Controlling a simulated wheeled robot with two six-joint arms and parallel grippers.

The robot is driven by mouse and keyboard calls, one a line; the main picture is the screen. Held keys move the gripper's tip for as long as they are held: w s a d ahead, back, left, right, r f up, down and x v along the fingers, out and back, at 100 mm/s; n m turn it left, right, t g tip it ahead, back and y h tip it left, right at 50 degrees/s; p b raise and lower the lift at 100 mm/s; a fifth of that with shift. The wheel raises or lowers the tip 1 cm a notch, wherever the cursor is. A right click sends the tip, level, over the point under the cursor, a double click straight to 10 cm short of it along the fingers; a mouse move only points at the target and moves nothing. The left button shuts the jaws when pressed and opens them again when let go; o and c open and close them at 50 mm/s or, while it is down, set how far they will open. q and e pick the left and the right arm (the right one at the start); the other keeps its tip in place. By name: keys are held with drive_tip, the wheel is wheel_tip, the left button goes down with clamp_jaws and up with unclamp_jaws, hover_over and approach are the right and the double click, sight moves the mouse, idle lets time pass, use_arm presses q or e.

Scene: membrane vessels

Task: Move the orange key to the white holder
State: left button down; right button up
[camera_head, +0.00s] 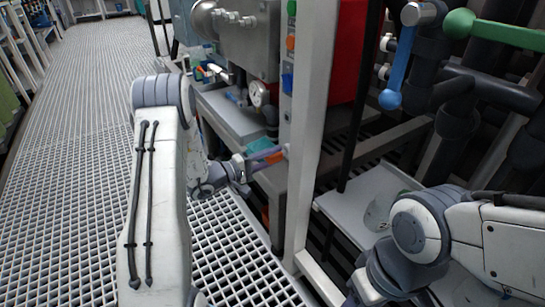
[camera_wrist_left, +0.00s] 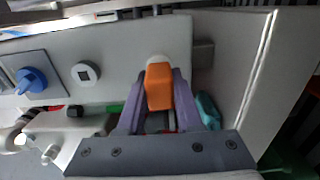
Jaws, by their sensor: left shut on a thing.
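The orange key (camera_wrist_left: 159,88) is between the two purple fingers of my left gripper (camera_wrist_left: 158,77) in the left wrist view. The gripper is shut on it. A white round piece (camera_wrist_left: 156,60) shows just behind the key's far end, at the pale panel; I cannot tell whether the key is in it or only in front of it. In the head view my left gripper (camera_head: 276,153) reaches the side of the white post, with a bit of orange at its fingers. My right arm shows at the lower right, but its gripper is out of view.
A teal object (camera_wrist_left: 207,111) lies beside the right finger. The white post (camera_head: 308,130) stands close to my left gripper. Grating floor (camera_head: 80,130) lies open at left.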

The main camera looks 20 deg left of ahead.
use_arm(q)
drive_tip(key=shift+w+d, duration=0.3)
drive_tip(key=shift+w, duration=0.1)
idle(0.5)
drive_tip(key=c, duration=0.5)
unclamp_jaws()
drive_tip(key=p+v, duration=0.3)
drive_tip(key=v, duration=0.7)
drive_tip(key=shift+p, duration=0.4)
drive_tip(key=shift+s+a, duration=0.1)
drive_tip(key=shift+s, duration=0.05)
